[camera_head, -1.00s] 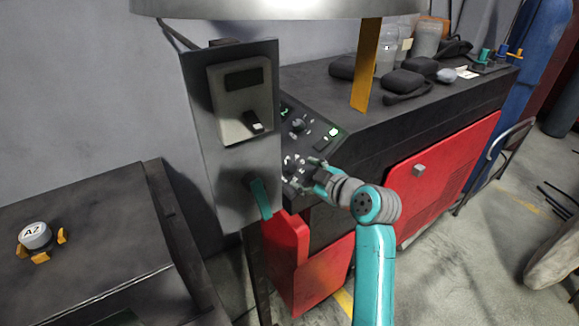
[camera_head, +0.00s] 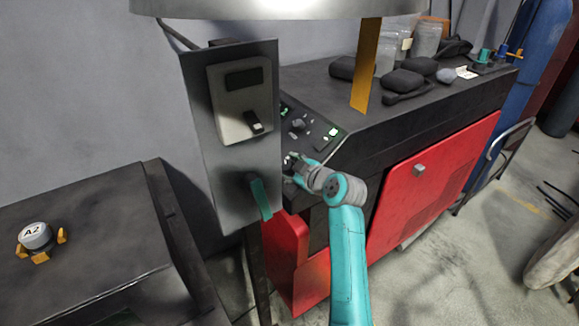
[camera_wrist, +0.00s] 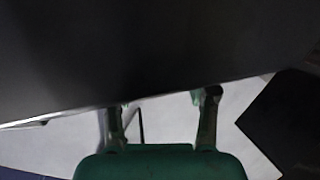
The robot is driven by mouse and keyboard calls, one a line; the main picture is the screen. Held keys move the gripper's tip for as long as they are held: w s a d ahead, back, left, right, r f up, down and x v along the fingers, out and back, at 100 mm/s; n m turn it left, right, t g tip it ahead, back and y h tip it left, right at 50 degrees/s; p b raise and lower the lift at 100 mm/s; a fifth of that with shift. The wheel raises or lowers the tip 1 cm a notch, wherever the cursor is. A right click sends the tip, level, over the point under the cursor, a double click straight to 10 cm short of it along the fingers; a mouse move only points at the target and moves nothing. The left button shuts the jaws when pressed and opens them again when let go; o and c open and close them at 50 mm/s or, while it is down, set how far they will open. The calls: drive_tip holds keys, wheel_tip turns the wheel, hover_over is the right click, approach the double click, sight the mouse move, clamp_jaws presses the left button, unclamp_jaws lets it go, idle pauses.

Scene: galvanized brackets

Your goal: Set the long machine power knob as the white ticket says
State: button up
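The long machine (camera_head: 420,125) is a dark bench with red doors. Its sloped control panel (camera_head: 320,143) carries a round dark knob (camera_head: 298,125) and lit green buttons; I cannot tell which control is the power knob. A small white ticket (camera_head: 466,73) lies on top at the far end, its writing too small to read. My gripper (camera_head: 291,165) is at the panel's lower left, below the round knob, partly beside the grey plate. In the wrist view my gripper (camera_wrist: 162,108) shows two fingers apart with nothing seen between them, below a large dark surface (camera_wrist: 150,50).
An upright grey plate (camera_head: 232,180) with a switch box and teal lever stands left of the panel. Dark pouches (camera_head: 404,82) and clear jars lie on the bench.

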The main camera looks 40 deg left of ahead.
drive_tip(key=c, duration=0.7)
drive_tip(key=shift+t, duration=0.3)
drive_tip(key=m+t, duration=0.2)
drive_tip(key=shift+s+f+t, duration=0.2)
drive_tip(key=shift+t, duration=0.2)
drive_tip(key=shift+m+t, duration=1.4)
drive_tip(key=shift+m+t+h, duration=0.3)
drive_tip(key=shift+t, duration=0.2)
drive_tip(key=o, duration=1.1)
drive_tip(key=shift+o, duration=0.2)
drive_tip(key=shift+r, duration=0.15)
